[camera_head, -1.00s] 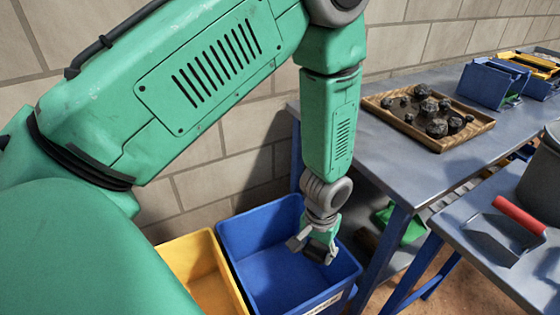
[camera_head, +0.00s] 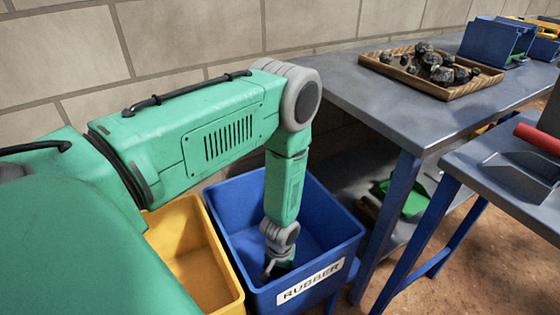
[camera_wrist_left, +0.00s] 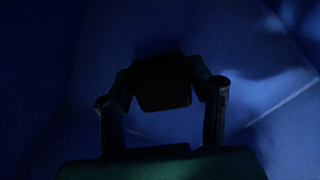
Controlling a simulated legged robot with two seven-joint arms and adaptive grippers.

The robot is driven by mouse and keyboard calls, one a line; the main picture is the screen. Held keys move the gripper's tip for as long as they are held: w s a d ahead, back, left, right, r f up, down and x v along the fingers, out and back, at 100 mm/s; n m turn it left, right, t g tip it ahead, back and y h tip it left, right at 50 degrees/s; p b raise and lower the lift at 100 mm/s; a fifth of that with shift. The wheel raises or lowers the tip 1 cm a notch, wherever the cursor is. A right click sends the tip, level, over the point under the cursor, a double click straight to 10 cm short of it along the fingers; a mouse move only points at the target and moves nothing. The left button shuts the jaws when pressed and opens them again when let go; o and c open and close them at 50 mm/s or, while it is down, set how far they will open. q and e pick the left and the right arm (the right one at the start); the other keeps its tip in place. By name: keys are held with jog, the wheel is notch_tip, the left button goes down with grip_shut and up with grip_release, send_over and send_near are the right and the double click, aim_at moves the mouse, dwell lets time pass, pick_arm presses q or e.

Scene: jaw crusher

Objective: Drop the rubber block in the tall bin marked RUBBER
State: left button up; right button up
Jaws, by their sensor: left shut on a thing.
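The tall blue bin (camera_head: 322,252) carries a white label reading RUBBER and stands left of the workbench. My left arm reaches down into it, and my left gripper (camera_head: 277,268) is inside, below the rim and near the front wall. In the left wrist view, the gripper (camera_wrist_left: 162,100) is shut on a dark block (camera_wrist_left: 162,84), the rubber block, with blue bin walls around it. That view is very dark, so the block's surface is hard to make out. My right gripper is not in view.
A yellow bin (camera_head: 234,288) stands directly left of the blue bin. A grey workbench (camera_head: 370,98) holds a wooden tray (camera_head: 452,93) of dark rocks and blue boxes (camera_head: 490,42). A second table with a red-handled scoop (camera_head: 522,172) is at right.

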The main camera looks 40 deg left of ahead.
aim_at(279, 270)
pick_arm(q)
jog(key=shift+f, duration=0.3)
jog(key=f+b, duration=0.1)
jog(key=f, duration=0.2)
jog(key=shift+a+f+b, duration=0.3)
jog(key=shift+a+b, duration=0.05)
jog(key=shift+c, duration=0.5)
jog(key=shift+d, duration=0.1)
jog(key=o, duration=1.3)
jog(key=shift+d, duration=0.1)
jog(key=shift+r, duration=0.1)
jog(key=shift+r, duration=0.25)
notch_tip(279, 270, up, 12)
jog(key=p, duration=0.4)
jog(key=shift+f+p, duration=0.2)
jog(key=shift+p, duration=0.15)
